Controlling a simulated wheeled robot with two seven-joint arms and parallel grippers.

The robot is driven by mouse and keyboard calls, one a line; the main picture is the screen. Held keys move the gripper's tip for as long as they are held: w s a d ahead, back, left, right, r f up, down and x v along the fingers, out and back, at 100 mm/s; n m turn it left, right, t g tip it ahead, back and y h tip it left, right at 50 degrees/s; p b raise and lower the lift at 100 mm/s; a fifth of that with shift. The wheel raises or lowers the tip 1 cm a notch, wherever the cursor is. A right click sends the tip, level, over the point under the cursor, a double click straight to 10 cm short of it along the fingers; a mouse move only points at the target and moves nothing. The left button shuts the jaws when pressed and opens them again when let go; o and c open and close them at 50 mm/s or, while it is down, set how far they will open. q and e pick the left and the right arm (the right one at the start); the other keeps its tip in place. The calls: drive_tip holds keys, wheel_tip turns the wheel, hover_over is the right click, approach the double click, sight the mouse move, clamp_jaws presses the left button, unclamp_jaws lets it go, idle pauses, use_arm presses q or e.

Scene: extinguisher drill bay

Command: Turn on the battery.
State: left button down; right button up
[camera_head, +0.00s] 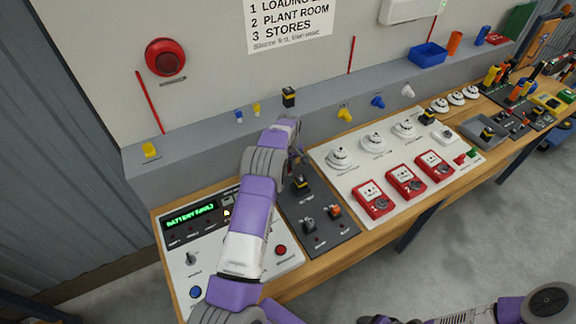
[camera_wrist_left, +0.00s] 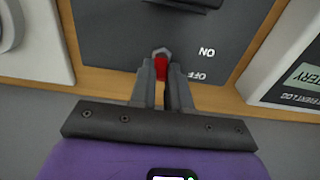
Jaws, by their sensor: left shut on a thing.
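A dark grey panel (camera_head: 321,232) lies on the bench between two white panels. In the left wrist view the same panel (camera_wrist_left: 105,35) bears the words ON and OFF, upside down. My left gripper (camera_wrist_left: 162,80) is shut on a small red switch handle (camera_wrist_left: 161,66) at the panel's edge, beside the OFF mark. In the head view this gripper (camera_head: 297,154) is at the panel's far end, and my arm partly hides it; the handle cannot be made out there. A green-lit display (camera_head: 191,216) on the left white panel reads what looks like "BATTERY FAULT".
Two more switches (camera_head: 308,225) sit on the dark panel's near part. The white panel (camera_head: 345,188) to the right holds round detectors and red call points (camera_head: 405,180). A grey ledge (camera_head: 210,135) with small coloured parts runs behind. My right arm shows at the bottom right.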

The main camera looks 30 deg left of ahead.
use_arm(q)
drive_tip(key=shift+s+d+t+y, duration=0.1)
drive_tip(key=shift+d+t+y, duration=0.2)
drive_tip(key=shift+y, duration=0.1)
drive_tip(key=shift+s+d+f+t+y+b, duration=0.15)
drive_tip(key=shift+d+t+y+b, duration=0.15)
drive_tip(key=shift+y+b, duration=0.6)
drive_tip(key=b, duration=0.1)
drive_tip(key=t+y+b, duration=0.1)
drive_tip(key=shift+s+d+f+b, duration=0.1)
drive_tip(key=shift+s+d+b, duration=0.05)
drive_tip(key=shift+d+b, duration=0.2)
drive_tip(key=shift+s+y+b, duration=0.1)
drive_tip(key=shift+y+b, duration=0.5)
drive_tip(key=shift+b, duration=0.05)
drive_tip(key=shift+r, duration=0.2)
drive_tip(key=c, duration=1.1)
unclamp_jaws()
drive_tip(key=shift+v, duration=3.8)
